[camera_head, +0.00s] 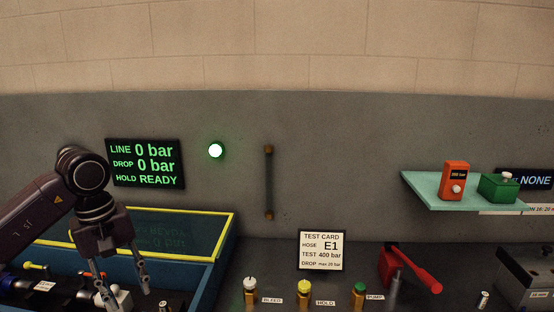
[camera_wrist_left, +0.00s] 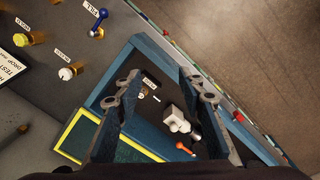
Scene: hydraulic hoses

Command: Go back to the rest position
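My left gripper (camera_head: 122,290) is over the left end of the bench, above a blue test box (camera_head: 208,288) with a yellow-rimmed clear lid (camera_head: 150,235). Its two fingers stand apart with nothing between them. In the left wrist view the fingers of the left gripper (camera_wrist_left: 165,88) also show apart, above the box's dark interior. A white fitting (camera_wrist_left: 178,120) lies below and between them, not held. My right gripper and arm are out of both views.
A display (camera_head: 145,163) reads 0 bar and READY beside a lit green lamp (camera_head: 215,151). Several valve knobs, a test card (camera_head: 322,251) and a red-handled pump (camera_head: 410,268) line the bench. A green shelf (camera_head: 440,193) holds an orange device (camera_head: 454,178) and a green one (camera_head: 498,188).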

